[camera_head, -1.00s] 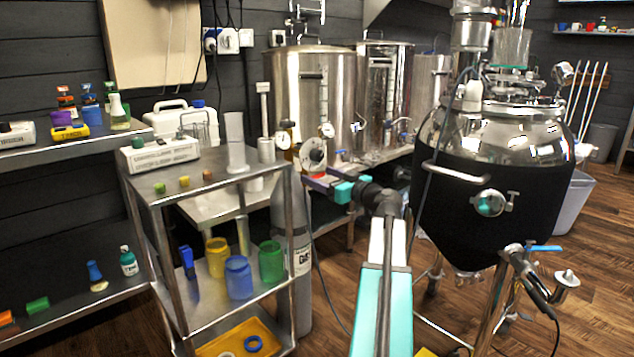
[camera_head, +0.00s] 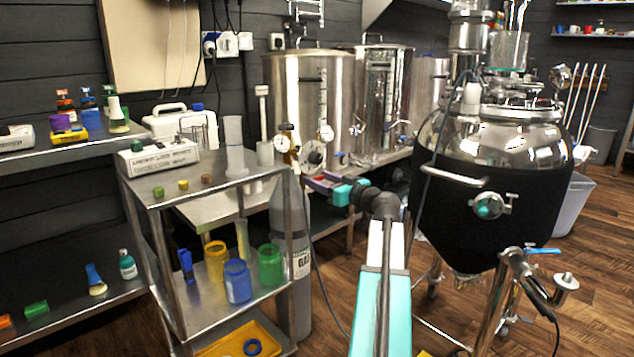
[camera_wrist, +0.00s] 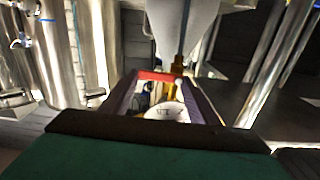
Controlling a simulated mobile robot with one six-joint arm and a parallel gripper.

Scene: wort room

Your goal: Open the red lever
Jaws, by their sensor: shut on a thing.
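The grey gas cylinder (camera_head: 300,215) stands behind the steel cart, with brass fittings and round gauges (camera_head: 313,157) at its top. My gripper (camera_head: 318,182) is level with these fittings, just right of the cylinder. In the wrist view the red lever (camera_wrist: 157,76) is a short red bar lying across between the tips of my gripper (camera_wrist: 158,86). The jaws are shut on it. A white dial (camera_wrist: 168,112) and brass parts show between the fingers, below the lever in the picture. In the head view the lever is mostly hidden by my fingers.
The steel cart (camera_head: 150,200) with jars stands left of my arm. A large black-jacketed vessel (camera_head: 465,200) stands close on the right, with a blue-handled valve (camera_head: 542,251) below it. Steel kettles (camera_head: 310,95) are behind. A hose hangs beside the cylinder.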

